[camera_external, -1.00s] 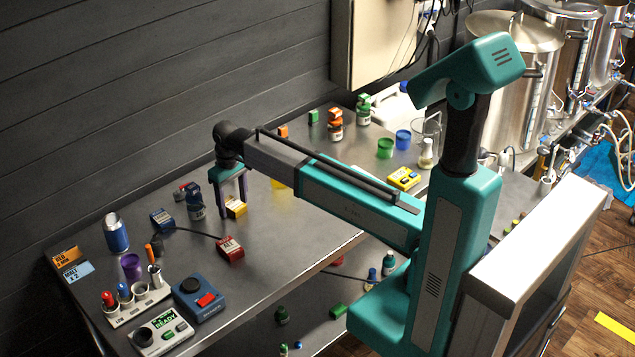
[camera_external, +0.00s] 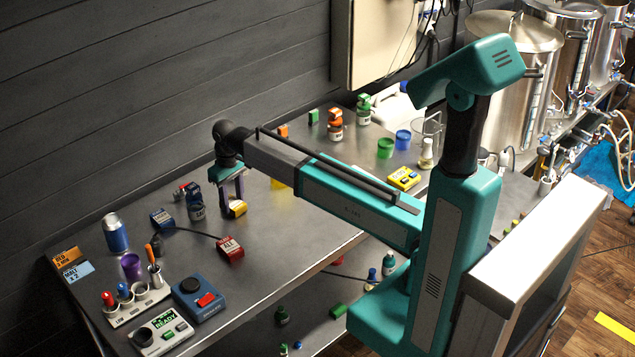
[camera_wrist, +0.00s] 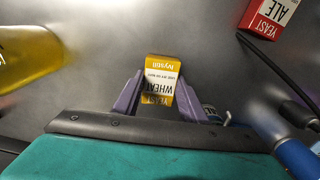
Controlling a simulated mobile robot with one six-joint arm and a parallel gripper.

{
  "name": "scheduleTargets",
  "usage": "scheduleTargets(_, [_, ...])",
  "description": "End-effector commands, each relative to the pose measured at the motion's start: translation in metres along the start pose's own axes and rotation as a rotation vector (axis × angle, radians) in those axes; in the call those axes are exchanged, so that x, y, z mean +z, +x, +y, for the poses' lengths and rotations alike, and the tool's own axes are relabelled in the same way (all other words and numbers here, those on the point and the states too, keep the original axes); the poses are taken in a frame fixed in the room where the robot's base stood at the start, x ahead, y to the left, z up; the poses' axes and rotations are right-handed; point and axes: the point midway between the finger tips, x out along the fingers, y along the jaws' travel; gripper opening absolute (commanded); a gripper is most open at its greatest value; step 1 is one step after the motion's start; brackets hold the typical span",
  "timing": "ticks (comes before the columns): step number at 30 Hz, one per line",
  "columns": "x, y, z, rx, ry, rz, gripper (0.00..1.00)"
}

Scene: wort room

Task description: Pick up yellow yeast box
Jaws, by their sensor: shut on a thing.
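The yellow yeast box (camera_wrist: 162,68) has a white label reading "YEAST WHEAT" and stands between the purple fingers of my gripper (camera_wrist: 158,98) in the wrist view. In the outside view my gripper (camera_external: 231,200) points down with its fingers closed on the yellow yeast box (camera_external: 238,209). The box is at the tabletop, and part of it is hidden by the fingers. I cannot tell whether it touches the table.
A red "ALE" yeast box (camera_external: 231,249) lies nearer the front, and a blue bottle (camera_external: 195,204) stands close on the left. A dark cable (camera_external: 196,232) runs across the table. A yellow item (camera_wrist: 25,55) shows at the wrist view's left edge.

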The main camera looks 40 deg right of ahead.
Motion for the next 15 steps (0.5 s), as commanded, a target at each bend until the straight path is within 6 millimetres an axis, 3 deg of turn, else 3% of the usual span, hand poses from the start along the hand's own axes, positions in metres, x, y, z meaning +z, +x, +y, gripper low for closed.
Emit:
scheduleTargets(14, [-0.001,-0.032,0.0,0.0,0.0,0.002,0.17])
scheduleTargets(15, [0.006,-0.031,0.0,0.0,0.0,0.0,0.17])
